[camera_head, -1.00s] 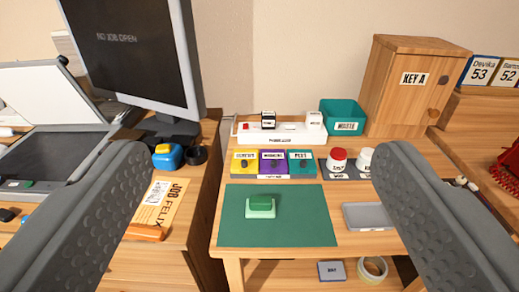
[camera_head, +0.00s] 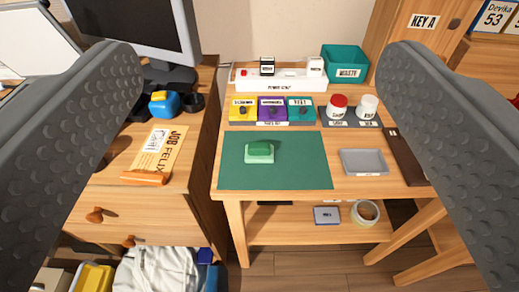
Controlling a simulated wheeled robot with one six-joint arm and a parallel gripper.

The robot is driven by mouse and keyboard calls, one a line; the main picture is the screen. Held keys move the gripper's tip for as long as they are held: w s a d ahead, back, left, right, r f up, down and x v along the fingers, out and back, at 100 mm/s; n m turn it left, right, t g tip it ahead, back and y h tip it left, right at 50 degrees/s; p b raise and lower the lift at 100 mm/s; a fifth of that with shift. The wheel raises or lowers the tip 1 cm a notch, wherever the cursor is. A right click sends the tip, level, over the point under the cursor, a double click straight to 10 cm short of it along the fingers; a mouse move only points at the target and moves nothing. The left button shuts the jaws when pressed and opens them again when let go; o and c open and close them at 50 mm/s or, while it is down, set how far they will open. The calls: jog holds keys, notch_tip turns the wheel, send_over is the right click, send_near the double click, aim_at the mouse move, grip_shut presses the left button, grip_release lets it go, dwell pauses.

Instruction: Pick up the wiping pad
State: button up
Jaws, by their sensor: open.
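The wiping pad (camera_head: 259,152) looks like a small green block with a darker green top and a paler lower part. It lies on the left half of a dark green mat (camera_head: 300,172) on the wooden table (camera_head: 348,188). My gripper (camera_head: 262,55) is open and empty. Its two grey textured fingers stand wide apart at the left and right of the view. The pad shows between and beyond them, touched by neither.
A grey tray (camera_head: 364,161) lies right of the mat. Behind are yellow, purple and teal boxes (camera_head: 272,109), two small jars (camera_head: 338,106), a white power strip (camera_head: 282,78) and a teal waste bin (camera_head: 345,64). A monitor (camera_head: 133,30) stands left.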

jog(key=shift+o, duration=0.5)
jog(key=g, duration=1.7)
send_over(259, 145)
jog(key=f, duration=2.7)
jog(key=shift+w+d+f, duration=0.2)
jog(key=shift+w+d, duration=0.05)
jog(key=shift+s+a+f, duration=0.1)
jog(key=shift+f, duration=1.25)
jog(key=shift+s+a+f, duration=0.1)
jog(key=shift+f, duration=1.2)
jog(key=c, duration=1.2)
jog(key=shift+o, duration=0.2)
notch_tip(259, 145, up, 10)
jog(key=shift+r, duration=0.1)
